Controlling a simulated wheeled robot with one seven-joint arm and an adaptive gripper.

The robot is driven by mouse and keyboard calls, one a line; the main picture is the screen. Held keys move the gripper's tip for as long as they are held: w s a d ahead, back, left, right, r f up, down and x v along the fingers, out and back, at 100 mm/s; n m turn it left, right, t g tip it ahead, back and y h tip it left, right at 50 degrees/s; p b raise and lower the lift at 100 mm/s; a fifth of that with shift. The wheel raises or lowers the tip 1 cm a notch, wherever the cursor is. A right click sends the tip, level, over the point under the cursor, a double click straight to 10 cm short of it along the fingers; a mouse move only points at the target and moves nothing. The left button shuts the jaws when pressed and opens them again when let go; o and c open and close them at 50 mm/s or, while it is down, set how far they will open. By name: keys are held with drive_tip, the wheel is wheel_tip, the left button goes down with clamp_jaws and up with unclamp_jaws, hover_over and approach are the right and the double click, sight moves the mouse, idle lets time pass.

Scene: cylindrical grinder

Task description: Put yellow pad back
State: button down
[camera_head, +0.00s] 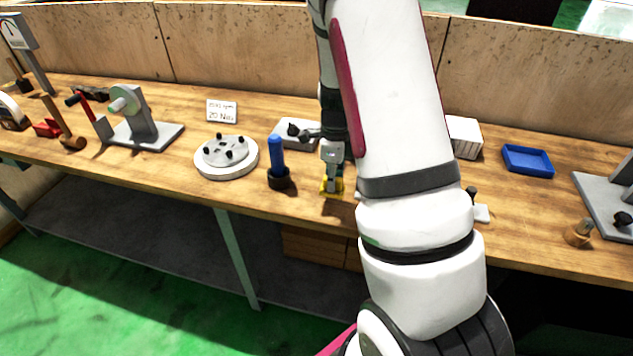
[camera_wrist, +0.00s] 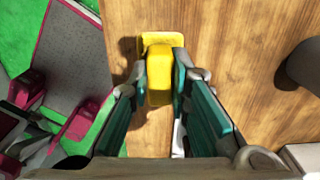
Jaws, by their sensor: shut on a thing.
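The yellow pad (camera_wrist: 160,72) is between the two fingers of my gripper (camera_wrist: 160,88) in the wrist view. The fingers press on its two sides, and a flat yellow part sticks out past the fingertips. In the head view the yellow pad (camera_head: 332,187) shows at the tip of my gripper (camera_head: 332,176), close to the front edge of the wooden bench (camera_head: 290,206). I cannot tell whether the pad touches the bench top. My arm hides the part of the bench to the right of it.
A blue-handled tool (camera_head: 277,157) in a dark round holder stands just left of my gripper. A grey block (camera_head: 297,133) lies behind. A round plate with knobs (camera_head: 226,156) is further left. A blue tray (camera_head: 527,159) and a white box (camera_head: 465,138) are at right.

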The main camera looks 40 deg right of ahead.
drive_tip(key=w, duration=0.1)
drive_tip(key=w+a, duration=0.1)
drive_tip(key=w, duration=0.2)
drive_tip(key=shift+w+a+f, duration=0.25)
drive_tip(key=shift+w, duration=0.1)
drive_tip(key=shift+w+f, duration=0.15)
drive_tip(key=shift+f, duration=0.2)
drive_tip(key=shift+f+p, duration=0.4)
drive_tip(key=shift+f, duration=1)
drive_tip(key=c, duration=1.5)
unclamp_jaws()
